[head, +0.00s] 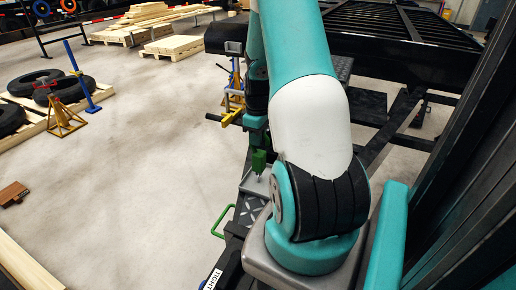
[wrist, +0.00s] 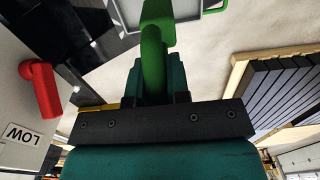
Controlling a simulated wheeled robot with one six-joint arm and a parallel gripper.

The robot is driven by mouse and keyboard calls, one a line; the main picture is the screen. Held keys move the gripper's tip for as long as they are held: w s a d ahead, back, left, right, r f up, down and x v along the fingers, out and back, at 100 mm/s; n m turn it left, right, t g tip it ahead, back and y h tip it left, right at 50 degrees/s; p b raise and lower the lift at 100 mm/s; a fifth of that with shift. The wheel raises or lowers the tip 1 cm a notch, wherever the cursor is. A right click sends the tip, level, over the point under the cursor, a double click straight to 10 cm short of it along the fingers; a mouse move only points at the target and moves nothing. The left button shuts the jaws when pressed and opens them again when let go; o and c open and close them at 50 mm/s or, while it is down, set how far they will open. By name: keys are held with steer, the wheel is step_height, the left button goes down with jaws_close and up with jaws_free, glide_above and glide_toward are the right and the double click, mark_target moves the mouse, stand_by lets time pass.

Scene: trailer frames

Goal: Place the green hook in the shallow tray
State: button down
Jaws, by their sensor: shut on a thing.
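The green hook (wrist: 153,60) is held between the two teal fingers of my gripper (wrist: 155,88) in the wrist view. Its curved shaft runs away from the fingers to a wider green end. In the head view the hook (head: 259,161) hangs small and dark green below my gripper (head: 257,143). A grey tray-like surface with a pale rim (wrist: 190,17) lies behind the hook's far end in the wrist view. In the head view a grey surface (head: 254,185) lies just below the hook. I cannot tell whether they touch.
A green loop handle (head: 222,221) sticks out left of the dark trailer frame (head: 232,246). A red handle (wrist: 40,90) stands beside a LOW label at left in the wrist view. Tyres, a yellow stand (head: 64,117) and timber stacks (head: 173,47) stand away on the open floor.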

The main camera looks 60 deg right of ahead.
mark_target(257, 151)
steer(key=shift+f, duration=2.3)
steer(key=shift+f, duration=0.15)
steer(key=c, duration=1.1)
jaws_free()
